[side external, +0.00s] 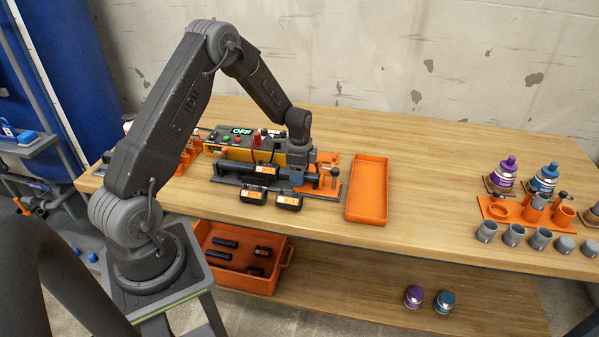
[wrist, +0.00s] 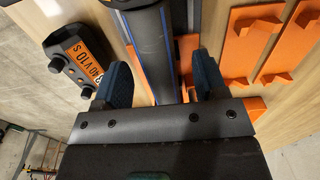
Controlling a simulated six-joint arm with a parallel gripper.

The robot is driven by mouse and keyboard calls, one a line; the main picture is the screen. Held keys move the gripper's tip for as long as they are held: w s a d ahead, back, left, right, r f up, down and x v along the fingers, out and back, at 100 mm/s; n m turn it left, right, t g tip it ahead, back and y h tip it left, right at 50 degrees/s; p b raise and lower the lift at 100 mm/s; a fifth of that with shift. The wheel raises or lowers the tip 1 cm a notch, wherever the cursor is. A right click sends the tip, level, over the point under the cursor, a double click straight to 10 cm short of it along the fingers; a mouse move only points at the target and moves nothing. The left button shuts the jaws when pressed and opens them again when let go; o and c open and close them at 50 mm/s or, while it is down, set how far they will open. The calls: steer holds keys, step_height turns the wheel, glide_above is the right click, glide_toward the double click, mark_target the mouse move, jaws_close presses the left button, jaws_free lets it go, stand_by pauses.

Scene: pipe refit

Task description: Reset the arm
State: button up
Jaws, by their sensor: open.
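My gripper (side external: 318,178) is low over the bench, at the right end of a dark pipe-like part (side external: 240,174). In the wrist view my gripper (wrist: 163,82) has its two dark blue finger pads apart. A dark cylinder with blue edge lines (wrist: 152,45) lies between and beyond the pads; I cannot tell whether they touch it. My arm is bent, with its elbow high and its forearm reaching down to the right. The yellow-and-black control box (side external: 213,145) behind the pipe shows a green OFF display (side external: 242,131).
Dark orange-labelled blocks (side external: 289,200) sit at the bench's front edge; one (wrist: 75,58) is left of my gripper. An empty orange tray (side external: 368,190) is to the right. Several grey cups (side external: 513,234), bottles (side external: 505,170) and an orange rack (side external: 490,209) stand far right. Bench between is clear.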

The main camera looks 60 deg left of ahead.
steer(key=shift+o, duration=0.3)
steer(key=shift+r, duration=0.15)
steer(key=shift+r, duration=3.65)
steer(key=shift+r, duration=0.1)
steer(key=s+d+r+n+t, duration=0.1)
steer(key=s+d+r+n, duration=0.15)
steer(key=d+r, duration=0.45)
steer(key=s+d+r+n+t, duration=0.1)
steer(key=s+d+r, duration=0.35)
steer(key=r, duration=0.35)
steer(key=s+d+r+n+t, duration=0.1)
steer(key=s+d+r+n, duration=0.1)
steer(key=s+d, duration=0.3)
steer(key=s+d+r+n+t, duration=0.2)
steer(key=s+d, duration=0.3)
steer(key=s, duration=0.6)
steer(key=shift+r+n+t, duration=0.3)
steer(key=shift+r+n, duration=0.4)
steer(key=shift+n, duration=0.05)
